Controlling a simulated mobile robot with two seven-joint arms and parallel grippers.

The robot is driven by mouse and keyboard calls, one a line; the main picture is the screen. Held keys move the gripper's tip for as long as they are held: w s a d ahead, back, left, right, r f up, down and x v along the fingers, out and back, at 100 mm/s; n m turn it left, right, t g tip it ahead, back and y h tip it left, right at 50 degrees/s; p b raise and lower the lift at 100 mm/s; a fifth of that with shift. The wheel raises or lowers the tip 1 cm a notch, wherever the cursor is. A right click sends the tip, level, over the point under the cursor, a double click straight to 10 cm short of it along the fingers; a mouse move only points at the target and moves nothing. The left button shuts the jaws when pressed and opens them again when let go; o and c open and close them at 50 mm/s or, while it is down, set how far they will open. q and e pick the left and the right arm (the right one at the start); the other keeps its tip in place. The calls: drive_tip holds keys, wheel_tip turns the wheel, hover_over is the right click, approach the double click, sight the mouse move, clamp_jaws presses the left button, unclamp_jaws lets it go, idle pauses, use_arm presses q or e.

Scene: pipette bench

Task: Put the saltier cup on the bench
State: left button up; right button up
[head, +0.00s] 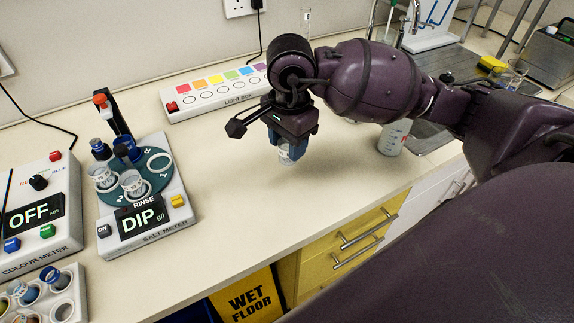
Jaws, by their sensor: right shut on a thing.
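My right gripper (292,145) points down over the open middle of the bench (245,205). It is shut on a small white, marked cup (287,156). The cup's lower part shows between the fingers and the rest is hidden. It is at or just above the bench top; I cannot tell if it touches. The salt meter (160,222) stands at left and reads "DIP g/l". Two similar pale cups, a left cup (102,178) and a front cup (132,185), sit on its teal turntable (151,186). One ring place there looks empty. My left gripper is not in view.
A colour meter (50,230) reading "OFF" and a rack of vials (68,290) are at far left. A light box (213,95) lies along the wall. A white bottle (393,138) stands behind my right arm. The bench between salt meter and gripper is clear.

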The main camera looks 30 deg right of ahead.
wheel_tip(320, 180, down, 2)
drive_tip(key=shift+f, duration=0.95)
wheel_tip(320, 180, down, 3)
drive_tip(key=shift+f, duration=0.15)
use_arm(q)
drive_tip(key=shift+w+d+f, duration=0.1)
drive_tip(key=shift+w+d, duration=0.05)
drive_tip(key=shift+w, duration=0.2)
use_arm(e)
drive_tip(key=shift+f+b, duration=0.2)
drive_tip(key=shift+b, duration=0.2)
drive_tip(key=o, duration=1)
drive_tip(key=shift+r, duration=0.1)
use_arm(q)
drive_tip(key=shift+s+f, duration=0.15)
use_arm(e)
drive_tip(key=shift+r, duration=0.1)
